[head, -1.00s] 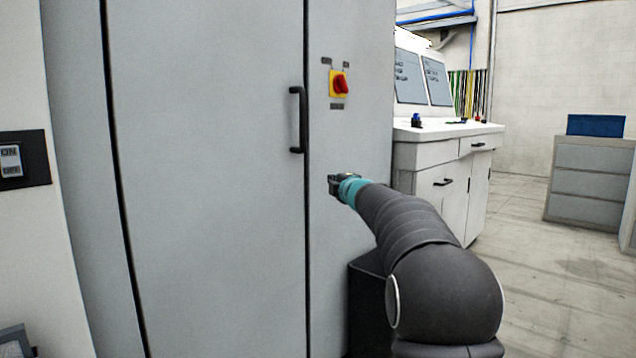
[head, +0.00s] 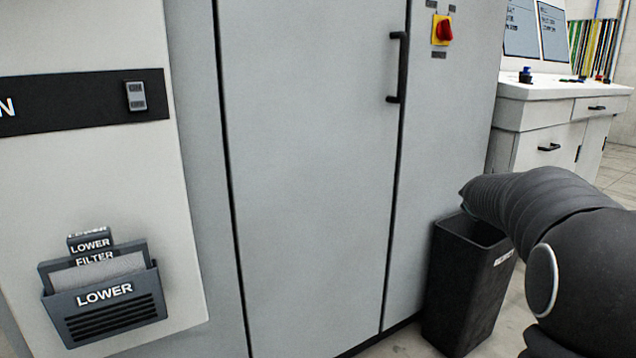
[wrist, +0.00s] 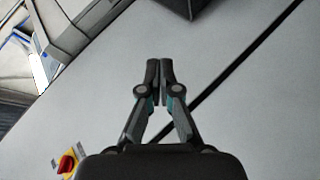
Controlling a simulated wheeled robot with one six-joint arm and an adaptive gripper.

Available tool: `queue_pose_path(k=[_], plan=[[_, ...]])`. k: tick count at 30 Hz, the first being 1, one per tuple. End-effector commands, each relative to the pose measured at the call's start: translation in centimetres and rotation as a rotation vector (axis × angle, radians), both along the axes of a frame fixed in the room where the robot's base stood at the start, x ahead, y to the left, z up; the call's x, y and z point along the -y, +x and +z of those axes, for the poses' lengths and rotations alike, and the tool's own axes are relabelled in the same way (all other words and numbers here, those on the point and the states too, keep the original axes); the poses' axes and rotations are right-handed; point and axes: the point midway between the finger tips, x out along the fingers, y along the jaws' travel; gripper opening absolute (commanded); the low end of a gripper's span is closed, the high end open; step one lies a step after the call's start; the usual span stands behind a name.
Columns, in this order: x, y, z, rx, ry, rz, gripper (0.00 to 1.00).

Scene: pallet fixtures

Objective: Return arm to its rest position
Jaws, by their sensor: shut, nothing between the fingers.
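My gripper (wrist: 159,68) shows in the wrist view with its two fingertips together and nothing between them. It is in front of the grey cabinet (wrist: 245,110), whose dark door seam runs slantwise behind the fingers. In the head view my dark arm (head: 545,215) reaches in from the right edge. Its far end is bent away above the black bin, so the gripper is hidden there.
The grey cabinet (head: 310,190) has a black handle (head: 398,68) and a red rotary switch (head: 443,30). A black bin (head: 465,285) stands beside it, close to my arm. A white console (head: 550,110) is behind. A LOWER filter holder (head: 105,305) is on the left panel.

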Motion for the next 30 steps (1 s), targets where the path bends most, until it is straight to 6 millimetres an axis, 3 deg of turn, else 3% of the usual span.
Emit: queue_pose_path(k=[1, 5, 9, 18, 24, 30], plan=[[-0.8, -2.6, -1.1, -0.037, 0.069, -0.056, 0.00], [-3.6, -9.6, -4.4, -0.140, 0.256, -0.203, 0.00], [-7.7, -17.3, -7.2, -0.247, 0.428, -0.322, 0.00], [-16.5, -31.6, -11.3, -0.425, 0.696, -0.444, 0.00], [-20.9, -38.4, -12.6, -0.467, 0.797, -0.419, 0.00], [-22.8, -41.3, -11.9, -0.413, 0.814, -0.339, 0.00]])
